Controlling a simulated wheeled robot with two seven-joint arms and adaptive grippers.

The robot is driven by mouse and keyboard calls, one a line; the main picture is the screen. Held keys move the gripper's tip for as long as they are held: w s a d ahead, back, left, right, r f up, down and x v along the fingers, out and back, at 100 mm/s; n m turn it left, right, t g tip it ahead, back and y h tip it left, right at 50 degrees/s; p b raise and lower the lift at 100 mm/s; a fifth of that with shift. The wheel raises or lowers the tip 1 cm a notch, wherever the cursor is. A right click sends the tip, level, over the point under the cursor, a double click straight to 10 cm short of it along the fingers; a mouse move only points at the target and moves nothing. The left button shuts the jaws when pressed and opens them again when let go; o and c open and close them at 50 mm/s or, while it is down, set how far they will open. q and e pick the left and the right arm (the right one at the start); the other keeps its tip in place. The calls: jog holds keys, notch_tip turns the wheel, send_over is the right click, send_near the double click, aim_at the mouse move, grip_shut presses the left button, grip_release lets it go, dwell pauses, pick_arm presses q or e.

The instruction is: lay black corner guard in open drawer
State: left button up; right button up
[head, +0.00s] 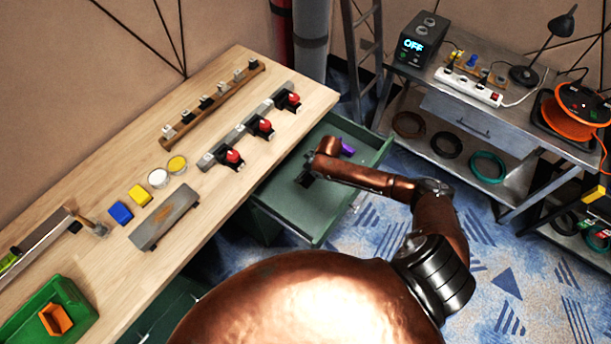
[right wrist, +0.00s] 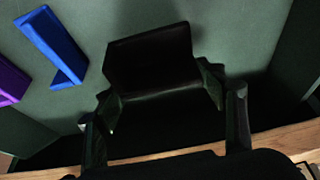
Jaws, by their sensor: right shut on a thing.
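The open green drawer (head: 285,211) sticks out from under the wooden workbench in the head view. My right arm reaches over it, and my right gripper (head: 307,181) is low inside its outline, small and dark. In the right wrist view the black corner guard (right wrist: 150,58) is between the fingers of my right gripper (right wrist: 165,104), which is shut on it. The guard is over the green drawer floor (right wrist: 255,35); I cannot tell whether it touches the floor. My left gripper is not in view.
A blue corner guard (right wrist: 52,45) and a purple one (right wrist: 10,80) lie in the drawer, left of the black guard in the wrist view. The workbench edge (right wrist: 170,153) is close to the gripper. A metal side table (head: 520,80) stands at the right.

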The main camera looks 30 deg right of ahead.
jog(key=shift+w+d+f, duration=0.15)
jog(key=shift+f, duration=0.05)
jog(key=shift+d+f+b, duration=0.1)
jog(key=shift+f+b, duration=0.25)
jog(key=shift+f, duration=1.25)
jog(key=shift+f, duration=0.1)
jog(key=o, duration=1.2)
jog(key=shift+c, duration=0.2)
jog(key=p+v, duration=0.2)
jog(key=v, duration=1)
